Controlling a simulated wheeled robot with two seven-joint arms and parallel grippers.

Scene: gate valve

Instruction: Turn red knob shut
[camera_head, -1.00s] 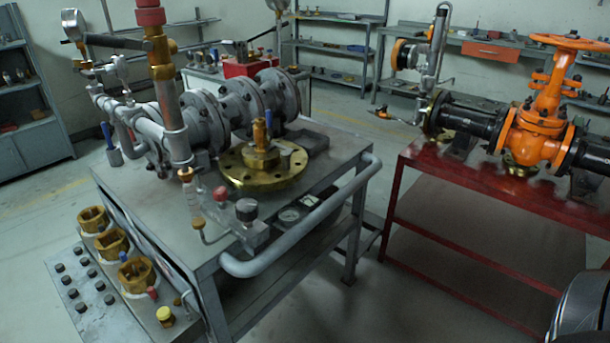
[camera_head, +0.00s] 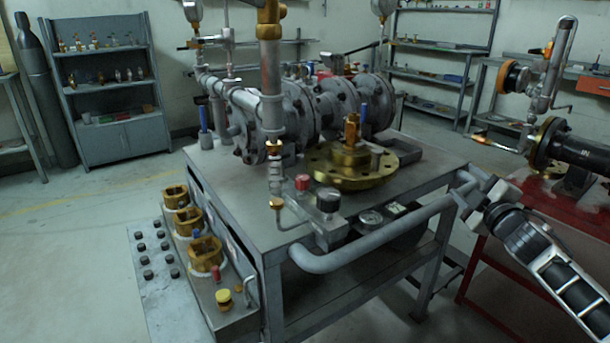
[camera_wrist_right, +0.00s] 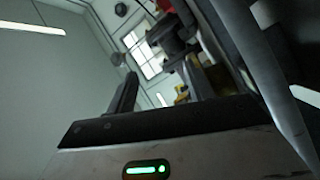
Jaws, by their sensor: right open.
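A small red knob (camera_head: 303,182) sits on the grey valve block (camera_head: 325,228) at the front of the grey workbench (camera_head: 230,180), beside a larger black knob (camera_head: 328,200). My right gripper (camera_head: 470,184) is at the bench's right front corner, by the rail, well to the right of the red knob and apart from it. In the right wrist view its jaws (camera_wrist_right: 185,75) are open with nothing held between them. A red part (camera_wrist_right: 166,5) shows at the top of that view; I cannot tell which part it is. My left gripper is out of view.
A grey tubular rail (camera_head: 370,240) runs along the bench front. A brass flange (camera_head: 350,167) and grey pipework (camera_head: 270,110) stand behind the knobs. Several brass fittings (camera_head: 205,252) line the left side. A red table (camera_head: 550,215) with a black pipe is on the right.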

